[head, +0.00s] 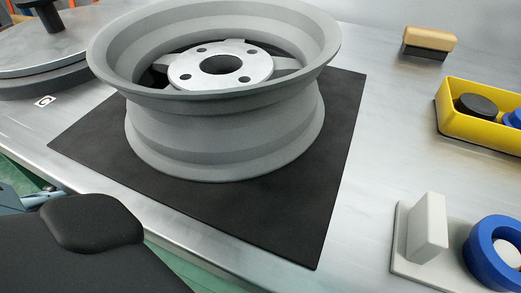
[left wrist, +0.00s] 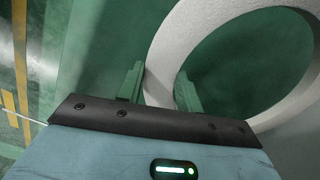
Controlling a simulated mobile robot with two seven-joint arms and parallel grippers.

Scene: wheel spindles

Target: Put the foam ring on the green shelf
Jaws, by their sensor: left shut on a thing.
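The foam ring (left wrist: 167,48) is a thick pale grey-white ring, filling the right of the left wrist view and cut off by its edges. My left gripper (left wrist: 160,88) is shut on the ring's wall, one green finger on the outside and one in the hole. Green surfaces lie behind the ring; I cannot tell whether any is the green shelf. In the head view, neither the ring nor the green shelf can be made out, and only a dark part of my arm shows at the lower left. My right gripper is not in view.
A grey wheel rim (head: 225,130) stands on a black mat (head: 310,215) on the metal table. At right are a yellow bin (head: 470,127), a wood-topped brush (head: 430,40), a pale block holder (head: 427,228) and a blue ring (head: 480,245). A round metal plate (head: 50,55) is at upper left.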

